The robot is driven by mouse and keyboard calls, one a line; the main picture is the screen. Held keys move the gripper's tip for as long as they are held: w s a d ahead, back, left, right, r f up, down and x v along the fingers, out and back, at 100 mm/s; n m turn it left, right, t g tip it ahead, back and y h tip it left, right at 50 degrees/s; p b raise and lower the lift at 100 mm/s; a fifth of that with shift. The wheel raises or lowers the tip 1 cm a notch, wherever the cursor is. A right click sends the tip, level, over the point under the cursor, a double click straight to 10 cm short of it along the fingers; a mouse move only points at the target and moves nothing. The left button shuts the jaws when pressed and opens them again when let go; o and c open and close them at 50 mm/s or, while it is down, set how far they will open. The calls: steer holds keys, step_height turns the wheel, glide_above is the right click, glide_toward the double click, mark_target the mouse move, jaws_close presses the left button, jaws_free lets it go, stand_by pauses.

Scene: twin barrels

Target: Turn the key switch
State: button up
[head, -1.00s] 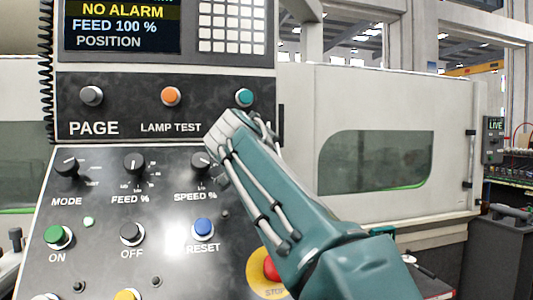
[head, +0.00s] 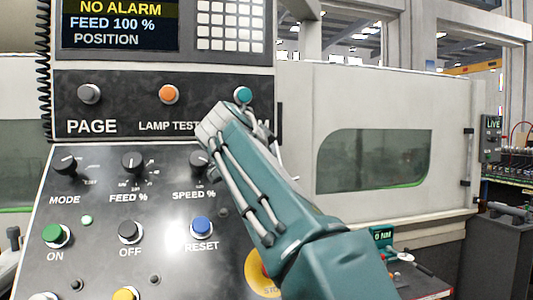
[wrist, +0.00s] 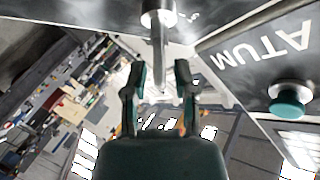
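In the wrist view, a round metal switch body (wrist: 158,12) sits on the panel at the top centre. A thin metal stem (wrist: 159,55), which looks like the key, reaches from it down between my fingers. My gripper (wrist: 160,68) is open, with one teal finger on each side of the stem. Gaps show on both sides, and I see no contact. In the head view, my teal arm crosses in front of the panel and hides the switch and most of the gripper.
The teal DATUM button (wrist: 290,100) stands beside my gripper; it also shows in the head view (head: 243,95). Left of my arm are the SPEED knob (head: 200,160), blue RESET button (head: 202,226) and orange lamp test button (head: 168,94). The yellow-ringed stop button (head: 262,272) is partly behind my arm.

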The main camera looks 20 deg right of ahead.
steer(key=shift+s+r, duration=0.1)
steer(key=shift+r, duration=0.05)
steer(key=v, duration=1.2)
